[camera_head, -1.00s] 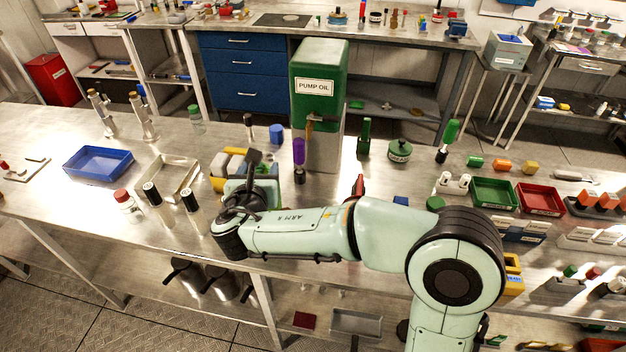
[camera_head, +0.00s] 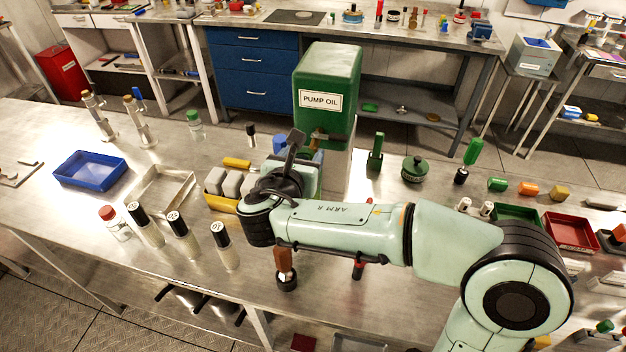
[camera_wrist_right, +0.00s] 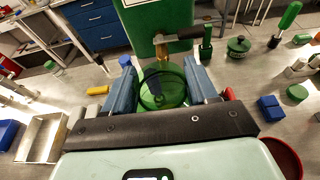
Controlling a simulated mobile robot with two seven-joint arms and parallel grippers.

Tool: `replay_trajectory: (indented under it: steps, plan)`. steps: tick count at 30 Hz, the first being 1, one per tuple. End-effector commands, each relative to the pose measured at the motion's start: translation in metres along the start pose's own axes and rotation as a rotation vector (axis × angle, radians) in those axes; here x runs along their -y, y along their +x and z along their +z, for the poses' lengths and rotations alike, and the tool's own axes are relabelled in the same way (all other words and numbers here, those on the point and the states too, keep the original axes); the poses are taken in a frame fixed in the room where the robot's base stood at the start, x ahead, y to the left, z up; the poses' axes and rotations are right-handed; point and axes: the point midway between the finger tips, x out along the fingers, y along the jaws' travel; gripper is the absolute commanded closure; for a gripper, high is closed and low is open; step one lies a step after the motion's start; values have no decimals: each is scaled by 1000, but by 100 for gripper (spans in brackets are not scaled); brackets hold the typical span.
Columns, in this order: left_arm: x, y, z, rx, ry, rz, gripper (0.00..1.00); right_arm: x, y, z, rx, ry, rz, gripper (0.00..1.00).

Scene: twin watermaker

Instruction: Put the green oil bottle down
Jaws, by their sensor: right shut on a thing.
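The green oil bottle (camera_wrist_right: 160,92) is see-through green and shows in the right wrist view between the two blue-grey fingers of my right gripper (camera_wrist_right: 162,84). The gripper is shut on it. Its base and what lies under it are hidden. In the head view my right gripper (camera_head: 300,172) is over the bench, partly hidden behind its own wrist, and the bottle cannot be made out there. The green PUMP OIL tank (camera_head: 325,85) stands just behind, with its tap (camera_wrist_right: 190,42) beyond the bottle in the wrist view. My left gripper is not in view.
Black-capped vials (camera_head: 182,236) stand at the front left of the bench. A metal tray (camera_head: 162,192), a yellow rack (camera_head: 222,203) and a blue tray (camera_head: 90,170) lie left. A lidded green pot (camera_head: 415,168) stands right of the tank. Bare bench shows around the vials.

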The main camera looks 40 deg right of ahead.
Motion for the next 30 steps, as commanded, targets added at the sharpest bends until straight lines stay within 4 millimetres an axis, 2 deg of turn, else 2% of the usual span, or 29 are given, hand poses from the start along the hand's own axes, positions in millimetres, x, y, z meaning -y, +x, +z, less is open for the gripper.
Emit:
replay_trajectory:
  steps: [1, 3, 12, 15, 25, 30]
  plan:
    - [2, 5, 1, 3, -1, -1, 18, 1, 5, -16, -2, -6, -1, 100]
    - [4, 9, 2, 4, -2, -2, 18, 0, 10, -33, -1, -6, -1, 100]
    - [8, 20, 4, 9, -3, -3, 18, 0, 29, -92, 1, -3, 0, 100]
    - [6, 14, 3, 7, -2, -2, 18, 1, 48, -79, 4, 5, -4, 100]
    - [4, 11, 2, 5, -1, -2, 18, 0, 73, -71, 3, 3, -1, 100]
    - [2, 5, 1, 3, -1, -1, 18, 0, 99, -63, 3, 2, -3, 100]
